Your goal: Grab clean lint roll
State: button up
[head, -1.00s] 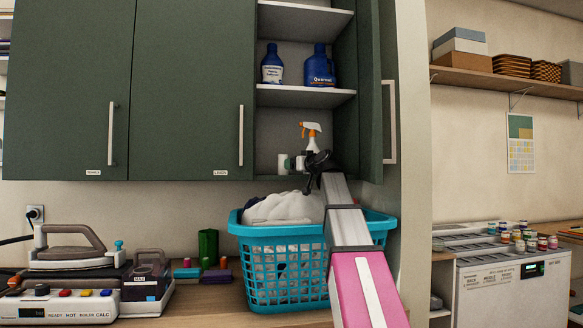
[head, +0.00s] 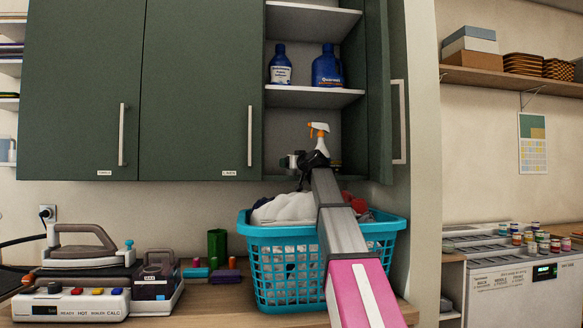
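A small pale roll-like item (head: 285,162), which may be the lint roll, is on the lowest shelf of the open cupboard. It is small and partly hidden, so I cannot confirm what it is. My gripper (head: 299,161) is a dark shape at the end of my arm, at the front of that shelf and right beside the pale item. I cannot tell whether they touch, or whether the fingers are open or shut. A white spray bottle with an orange trigger (head: 320,138) stands just behind my gripper, its lower part hidden.
The cupboard door (head: 386,95) stands open on the right. Two blue detergent bottles, one (head: 280,65) left of the other (head: 327,68), stand on the shelf above. A turquoise laundry basket (head: 250,240) full of cloth sits on the counter under my arm. A steam iron station (head: 85,285) is at left.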

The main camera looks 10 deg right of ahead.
jog(key=c, duration=1)
jog(key=shift+r, duration=0.1)
